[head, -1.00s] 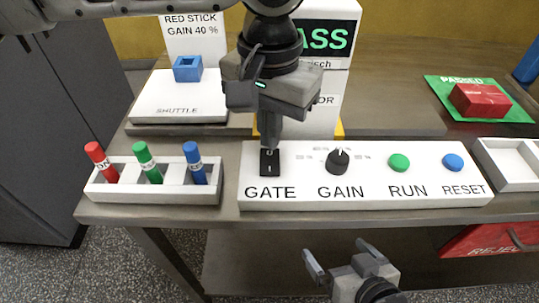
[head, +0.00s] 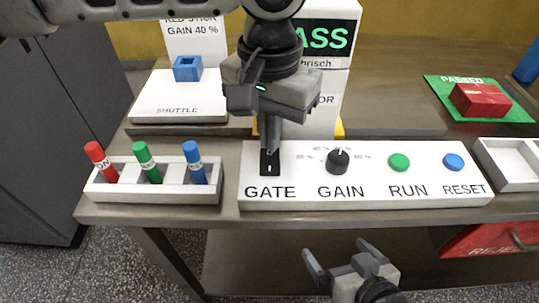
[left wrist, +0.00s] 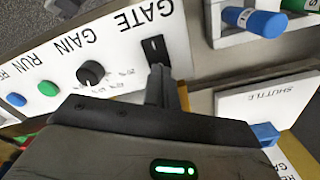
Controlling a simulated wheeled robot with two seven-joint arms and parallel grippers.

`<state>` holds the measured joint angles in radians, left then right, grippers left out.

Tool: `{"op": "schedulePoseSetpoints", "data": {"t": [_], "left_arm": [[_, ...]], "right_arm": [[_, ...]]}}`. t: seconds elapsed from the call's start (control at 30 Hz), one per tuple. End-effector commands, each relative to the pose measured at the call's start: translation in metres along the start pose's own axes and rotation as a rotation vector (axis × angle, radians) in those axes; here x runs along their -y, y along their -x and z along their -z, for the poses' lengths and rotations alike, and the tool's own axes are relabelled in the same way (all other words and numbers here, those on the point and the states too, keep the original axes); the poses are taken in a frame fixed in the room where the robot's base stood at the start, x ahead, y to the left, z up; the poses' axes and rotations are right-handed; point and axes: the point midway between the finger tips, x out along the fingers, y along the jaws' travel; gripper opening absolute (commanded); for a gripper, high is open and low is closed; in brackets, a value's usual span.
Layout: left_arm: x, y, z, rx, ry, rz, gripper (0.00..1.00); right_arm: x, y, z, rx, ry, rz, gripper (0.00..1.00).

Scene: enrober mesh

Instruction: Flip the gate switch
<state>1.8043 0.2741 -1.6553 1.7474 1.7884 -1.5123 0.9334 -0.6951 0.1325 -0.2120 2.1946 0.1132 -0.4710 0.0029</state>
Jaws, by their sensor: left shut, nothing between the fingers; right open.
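The gate switch (head: 269,163) is a black rocker on the white control panel (head: 365,203), above the word GATE. My left gripper (head: 270,147) is shut and empty. Its fingertips are at the switch's upper end in the head view and hide that part; whether they touch it I cannot tell. In the left wrist view the switch (left wrist: 154,49) shows just beyond the closed fingertips (left wrist: 158,70). My right gripper (head: 341,257) is open and empty, in front of the table and below the panel.
The panel also carries the black GAIN knob (head: 338,161), green RUN button (head: 400,162) and blue RESET button (head: 454,162). A white rack (head: 155,194) with red, green and blue sticks stands left. The shuttle (head: 180,98) holds a blue block (head: 187,68). A tall white box stands behind.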

Motion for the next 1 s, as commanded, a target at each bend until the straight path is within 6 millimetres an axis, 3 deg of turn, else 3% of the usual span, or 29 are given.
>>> {"op": "schedulePoseSetpoints", "data": {"t": [1.0], "left_arm": [[0.0, -0.014, 0.0, 0.001, 0.0, 0.0, 0.0]], "right_arm": [[0.0, -0.001, -0.003, 0.001, 0.0, 0.0, 1.0]]}}
